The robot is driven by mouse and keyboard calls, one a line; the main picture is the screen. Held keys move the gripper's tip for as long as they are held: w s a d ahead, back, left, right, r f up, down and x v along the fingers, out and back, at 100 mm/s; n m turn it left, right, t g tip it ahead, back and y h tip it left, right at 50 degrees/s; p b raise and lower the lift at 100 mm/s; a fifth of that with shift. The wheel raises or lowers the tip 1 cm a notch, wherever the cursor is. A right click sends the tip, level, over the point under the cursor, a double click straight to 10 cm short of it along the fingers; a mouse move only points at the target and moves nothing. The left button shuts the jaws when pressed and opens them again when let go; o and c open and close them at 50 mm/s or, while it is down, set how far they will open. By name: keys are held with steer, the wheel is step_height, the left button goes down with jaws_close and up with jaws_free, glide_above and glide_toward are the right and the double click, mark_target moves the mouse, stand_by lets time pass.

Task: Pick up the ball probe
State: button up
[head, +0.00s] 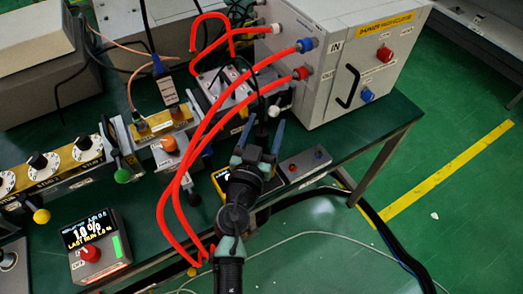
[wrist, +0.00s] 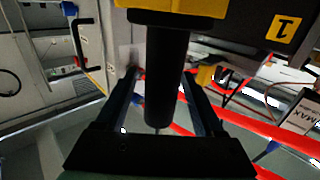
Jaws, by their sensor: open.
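My gripper (head: 262,128) is open over the bench in the head view, with its two fingers pointing away toward the white cabinet. In the wrist view, a black cylinder (wrist: 164,80), which looks like the ball probe's handle, stands between the open fingers (wrist: 163,100). A gap shows on each side of it. Its upper end in the picture meets a yellow block (wrist: 175,14), and a thin stem or cable leaves the other end.
Thick red hoses (head: 210,108) loop from the white cabinet (head: 345,60) down the left of my arm. A control box with a display (head: 98,240) and a row of dials (head: 50,170) stand at the left. Open green floor (head: 460,200) lies at the right.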

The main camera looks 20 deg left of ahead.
jaws_close()
stand_by(1.3)
